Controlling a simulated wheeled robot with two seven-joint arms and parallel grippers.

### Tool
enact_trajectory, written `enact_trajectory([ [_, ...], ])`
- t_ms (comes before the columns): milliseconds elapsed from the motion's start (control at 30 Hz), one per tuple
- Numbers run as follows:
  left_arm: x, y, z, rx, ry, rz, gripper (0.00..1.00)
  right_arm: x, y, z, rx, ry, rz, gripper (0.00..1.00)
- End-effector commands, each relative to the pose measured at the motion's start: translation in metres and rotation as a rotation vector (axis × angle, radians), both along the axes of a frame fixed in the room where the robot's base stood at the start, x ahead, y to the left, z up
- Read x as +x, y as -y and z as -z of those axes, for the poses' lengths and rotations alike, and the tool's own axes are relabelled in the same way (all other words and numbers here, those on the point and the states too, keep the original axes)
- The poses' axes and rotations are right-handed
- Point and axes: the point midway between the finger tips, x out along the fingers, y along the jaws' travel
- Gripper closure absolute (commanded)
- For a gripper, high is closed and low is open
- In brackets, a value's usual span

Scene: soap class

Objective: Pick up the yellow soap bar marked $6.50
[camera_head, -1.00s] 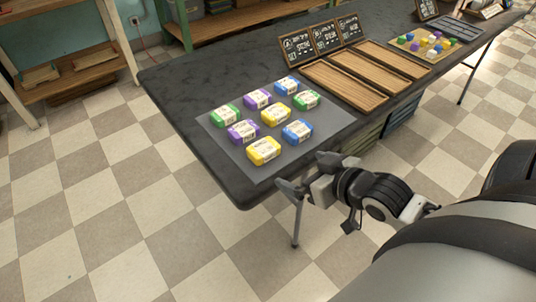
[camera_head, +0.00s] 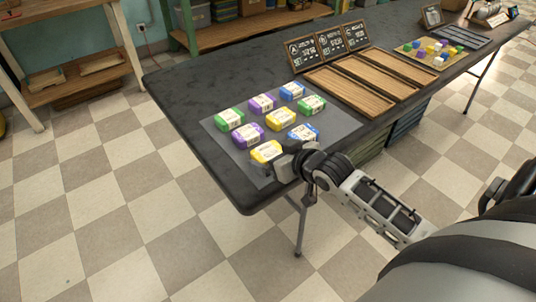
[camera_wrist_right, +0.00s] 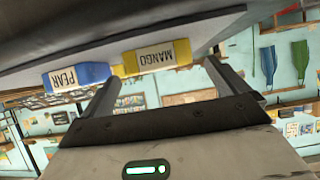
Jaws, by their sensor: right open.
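Two yellow soap bars show in the head view: the near one (camera_head: 265,153) at the front of the grey mat (camera_head: 225,148), and another (camera_head: 281,120) in the middle. No $6.50 mark can be read on either. My right gripper (camera_head: 284,166) is at the mat's front edge, just right of the near yellow bar, partly covering its right end. My left gripper is not in view.
Green, purple and blue bars share the mat; a blue bar (camera_head: 303,133) is close to my right gripper. Wooden trays (camera_head: 345,92) and small signs (camera_head: 329,42) stand further right on the dark table (camera_head: 190,75). The table left of the mat is clear.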

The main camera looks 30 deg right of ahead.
Motion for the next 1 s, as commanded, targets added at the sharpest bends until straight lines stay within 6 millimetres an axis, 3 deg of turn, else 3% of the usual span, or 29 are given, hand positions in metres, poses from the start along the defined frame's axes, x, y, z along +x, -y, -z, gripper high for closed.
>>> enact_trajectory([
  [133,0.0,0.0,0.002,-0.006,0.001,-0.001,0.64,0.016,-0.001,0.009,0.0,0.001,0.0,0.01],
  [400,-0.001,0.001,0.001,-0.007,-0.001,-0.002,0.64,0.019,-0.002,0.011,0.0,0.001,-0.001,0.01],
  [433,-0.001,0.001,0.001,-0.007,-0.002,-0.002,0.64,0.019,-0.002,0.011,-0.001,0.001,0.0,0.04],
  [600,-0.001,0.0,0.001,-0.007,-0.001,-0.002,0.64,0.019,-0.002,0.011,-0.001,0.0,0.0,0.51],
  [1000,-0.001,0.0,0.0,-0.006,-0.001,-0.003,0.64,0.019,-0.002,0.008,0.0,0.002,-0.001,0.53],
])
